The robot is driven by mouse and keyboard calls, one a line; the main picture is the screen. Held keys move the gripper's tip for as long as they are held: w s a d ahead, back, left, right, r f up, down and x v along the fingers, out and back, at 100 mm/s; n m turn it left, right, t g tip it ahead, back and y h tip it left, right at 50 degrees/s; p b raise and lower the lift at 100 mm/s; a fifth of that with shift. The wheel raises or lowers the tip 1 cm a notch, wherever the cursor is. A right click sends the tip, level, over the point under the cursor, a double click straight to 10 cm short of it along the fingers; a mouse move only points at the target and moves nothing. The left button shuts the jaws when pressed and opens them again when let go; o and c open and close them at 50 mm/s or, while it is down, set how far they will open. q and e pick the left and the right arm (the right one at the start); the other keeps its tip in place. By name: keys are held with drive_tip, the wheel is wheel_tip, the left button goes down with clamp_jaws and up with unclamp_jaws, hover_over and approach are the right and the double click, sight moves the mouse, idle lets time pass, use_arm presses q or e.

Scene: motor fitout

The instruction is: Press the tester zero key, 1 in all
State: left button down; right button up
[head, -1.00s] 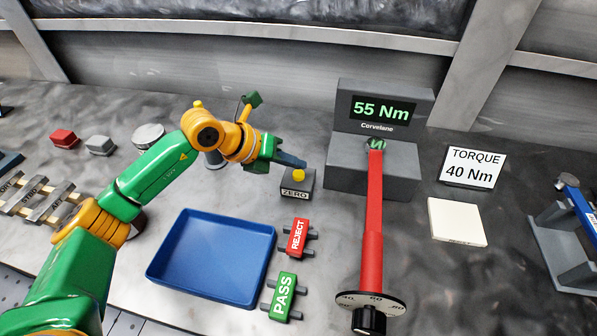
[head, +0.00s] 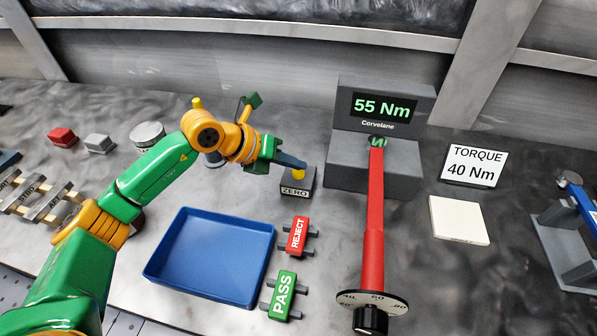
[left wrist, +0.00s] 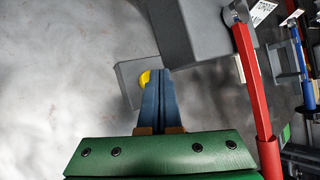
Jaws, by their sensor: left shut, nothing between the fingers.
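The zero key is a yellow button (head: 299,174) on a small dark box labelled ZERO (head: 296,191), left of the torque tester (head: 372,165). The tester's display (head: 384,108) reads 55 Nm. My left gripper (head: 304,166) is shut and empty, its blue fingertips at the yellow button, partly covering it. In the left wrist view the closed fingers (left wrist: 159,73) overlap the button (left wrist: 145,78) from above; I cannot tell whether they touch it. My right gripper is not in view.
A red torque wrench (head: 373,220) runs from the tester toward the front. A blue tray (head: 160,262), REJECT (head: 298,236) and PASS (head: 282,295) tags lie in front of the key. A TORQUE 40 Nm card (head: 474,166) and white pad (head: 459,220) are at right.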

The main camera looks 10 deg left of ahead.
sight(294, 174)
use_arm(q)
drive_tip(key=shift+f+b, duration=0.45)
drive_tip(key=shift+f, duration=0.05)
idle(0.6)
idle(0.3)
drive_tip(key=shift+r+p, duration=0.7)
drive_tip(key=shift+r, duration=0.25)
wheel_tip(294, 174, up, 5)
drive_tip(key=p, duration=0.4)
drive_tip(key=shift+r, duration=0.1)
